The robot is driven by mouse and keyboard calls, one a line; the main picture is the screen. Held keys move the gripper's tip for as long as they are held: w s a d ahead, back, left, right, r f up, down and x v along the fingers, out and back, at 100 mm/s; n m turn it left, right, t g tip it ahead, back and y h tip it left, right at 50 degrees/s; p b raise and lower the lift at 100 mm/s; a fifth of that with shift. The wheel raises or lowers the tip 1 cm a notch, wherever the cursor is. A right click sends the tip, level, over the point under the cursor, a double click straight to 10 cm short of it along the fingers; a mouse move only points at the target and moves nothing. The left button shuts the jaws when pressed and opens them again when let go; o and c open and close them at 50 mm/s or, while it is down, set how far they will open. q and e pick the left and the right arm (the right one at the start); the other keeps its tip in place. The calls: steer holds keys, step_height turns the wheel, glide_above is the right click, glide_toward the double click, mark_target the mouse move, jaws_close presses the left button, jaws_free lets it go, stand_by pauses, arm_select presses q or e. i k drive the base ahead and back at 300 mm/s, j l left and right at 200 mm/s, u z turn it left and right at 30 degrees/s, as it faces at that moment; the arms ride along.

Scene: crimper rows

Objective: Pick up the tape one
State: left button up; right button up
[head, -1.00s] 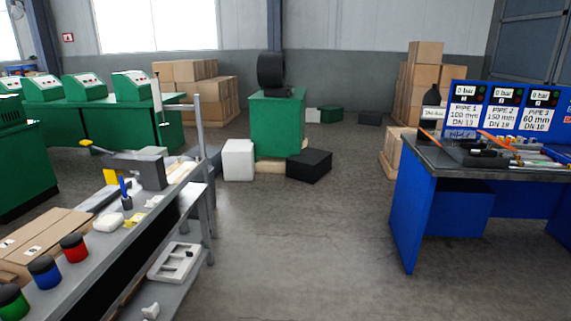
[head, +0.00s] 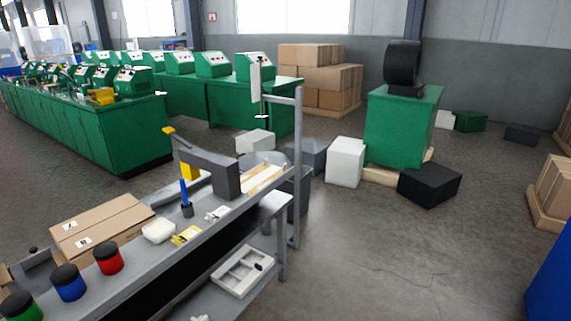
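I cannot clearly pick out a tape in the head view. On the grey workbench (head: 215,232) at the left stand a dark grey L-shaped device with yellow parts (head: 226,180), a blue upright tool in a small dark holder (head: 186,197), a small yellow item (head: 186,235) and a rounded white item (head: 158,231). Any of the small items could be the tape; they are too small to tell. Neither of my grippers is in view.
Jars with black lids, red (head: 109,261) and blue (head: 69,287) among them, and flat cardboard boxes (head: 98,228) are on the bench. A white tray (head: 240,272) lies on its lower shelf. A green cabinet (head: 400,130) stands behind.

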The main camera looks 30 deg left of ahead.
mark_target(247, 176)
steer(key=i+l+u, duration=0.15)
steer(key=i, duration=1.15)
steer(key=i+j, duration=0.05)
